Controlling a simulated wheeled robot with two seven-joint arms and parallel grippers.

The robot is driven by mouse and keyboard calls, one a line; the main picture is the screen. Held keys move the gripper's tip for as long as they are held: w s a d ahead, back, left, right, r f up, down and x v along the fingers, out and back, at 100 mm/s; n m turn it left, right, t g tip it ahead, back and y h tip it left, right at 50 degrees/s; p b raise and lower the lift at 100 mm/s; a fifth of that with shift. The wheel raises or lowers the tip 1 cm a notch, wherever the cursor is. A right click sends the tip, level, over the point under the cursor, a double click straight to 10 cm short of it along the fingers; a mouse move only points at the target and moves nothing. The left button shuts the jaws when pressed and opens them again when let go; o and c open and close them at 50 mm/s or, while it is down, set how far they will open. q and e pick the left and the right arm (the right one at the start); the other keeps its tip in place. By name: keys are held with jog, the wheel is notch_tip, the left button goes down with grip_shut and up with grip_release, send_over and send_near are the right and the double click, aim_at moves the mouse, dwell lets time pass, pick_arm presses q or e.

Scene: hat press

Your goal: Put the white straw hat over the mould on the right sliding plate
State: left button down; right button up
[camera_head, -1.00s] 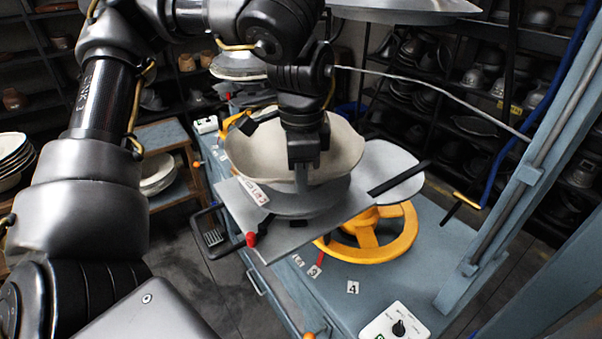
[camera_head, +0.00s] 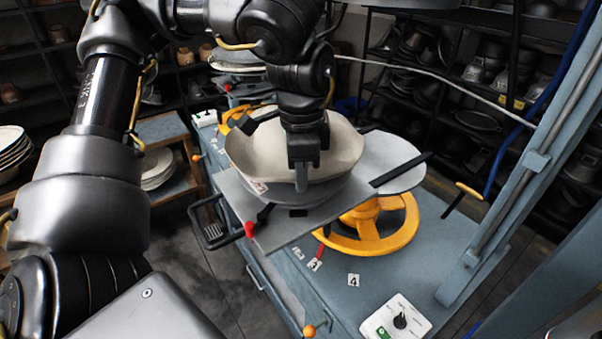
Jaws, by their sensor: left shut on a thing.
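The white straw hat (camera_head: 258,152) is an off-white upturned bowl shape with a flared brim. My left gripper (camera_head: 302,180) is shut on the near side of its brim. The hat sits low over a grey rounded mould (camera_head: 322,190), mostly hidden by the hat and gripper. I cannot tell whether the hat rests fully on it. The mould stands on the grey sliding plate (camera_head: 285,235), which juts out over the press table's front edge. My right gripper is not in view.
A yellow handwheel (camera_head: 385,240) lies under the plate. A control box (camera_head: 397,318) stands on the blue table at the front. A blue press post (camera_head: 530,170) rises at the right. Stacked white hats (camera_head: 10,155) lie at the far left.

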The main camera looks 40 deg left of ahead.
pick_arm(q)
jog(key=shift+f, duration=0.25)
dwell(0.5)
jog(key=c, duration=1.4)
grip_release()
jog(key=shift+c, duration=0.2)
notch_tip(320, 180, up, 11)
jog(key=shift+f, duration=0.15)
